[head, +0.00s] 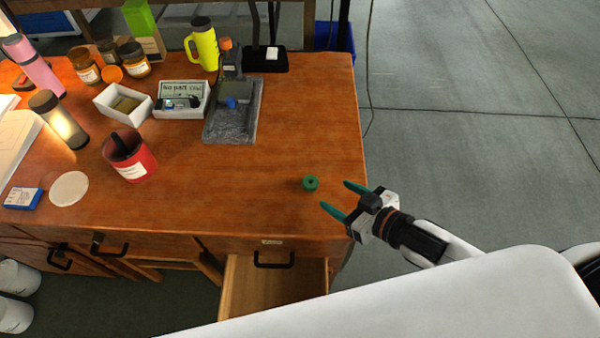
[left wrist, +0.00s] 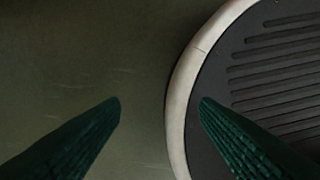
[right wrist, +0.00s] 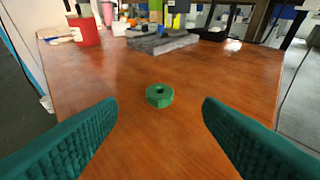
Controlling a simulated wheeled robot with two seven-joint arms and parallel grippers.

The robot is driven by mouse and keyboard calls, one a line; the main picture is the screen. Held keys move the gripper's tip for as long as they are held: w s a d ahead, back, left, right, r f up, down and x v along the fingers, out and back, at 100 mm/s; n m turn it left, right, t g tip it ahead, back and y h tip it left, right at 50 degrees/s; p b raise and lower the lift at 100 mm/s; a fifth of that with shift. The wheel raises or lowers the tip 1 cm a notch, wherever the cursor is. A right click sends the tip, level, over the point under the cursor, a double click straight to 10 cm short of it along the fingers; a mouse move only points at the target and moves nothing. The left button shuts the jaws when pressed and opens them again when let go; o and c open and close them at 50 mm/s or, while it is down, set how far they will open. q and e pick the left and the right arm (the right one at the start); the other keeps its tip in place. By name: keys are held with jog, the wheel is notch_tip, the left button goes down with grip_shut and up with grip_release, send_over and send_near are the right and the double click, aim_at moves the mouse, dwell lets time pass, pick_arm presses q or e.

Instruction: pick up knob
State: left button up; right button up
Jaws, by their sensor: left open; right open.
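The knob (head: 310,184) is a small round green piece with a dark hole in its top. It lies on the wooden table near the right edge. In the right wrist view the knob (right wrist: 159,95) sits ahead of and midway between the fingertips. My right gripper (head: 338,198) is open and empty, just right of the knob and apart from it, its green fingers pointing toward it. My left gripper (left wrist: 160,102) is open and empty in the left wrist view, over the floor and part of a round dark ribbed base. It does not show in the head view.
The wooden table (head: 210,195) is clear around the knob. A grey stone slab (head: 230,130), a red cup (head: 143,163), white boxes (head: 181,112) and a yellow mug (head: 203,45) stand farther left and back. An open drawer (head: 255,300) juts from the table's front.

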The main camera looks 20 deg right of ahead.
aim_at(309, 180)
jog(key=x, duration=0.4)
jog(key=shift+w+f, duration=0.1)
jog(key=shift+w, duration=0.1)
jog(key=shift+w+a+f, duration=0.15)
jog(key=shift+w+a, duration=0.05)
jog(key=shift+w, duration=0.05)
jog(key=shift+x, duration=1.15)
jog(key=x, duration=0.2)
jog(key=shift+w+a+f, duration=0.15)
jog(key=shift+a+f, duration=0.05)
jog(key=shift+f, duration=0.05)
jog(key=shift+w+a+f, duration=0.1)
jog(key=shift+w+f, duration=0.05)
jog(key=shift+w, duration=0.05)
jog(key=shift+c, duration=0.2)
pick_arm(q)
jog(key=s, duration=0.1)
jog(key=s+d, duration=0.1)
jog(key=s, duration=0.1)
jog(key=shift+s+d+r, duration=0.2)
jog(key=shift+d, duration=0.05)
pick_arm(e)
jog(key=c, duration=1)
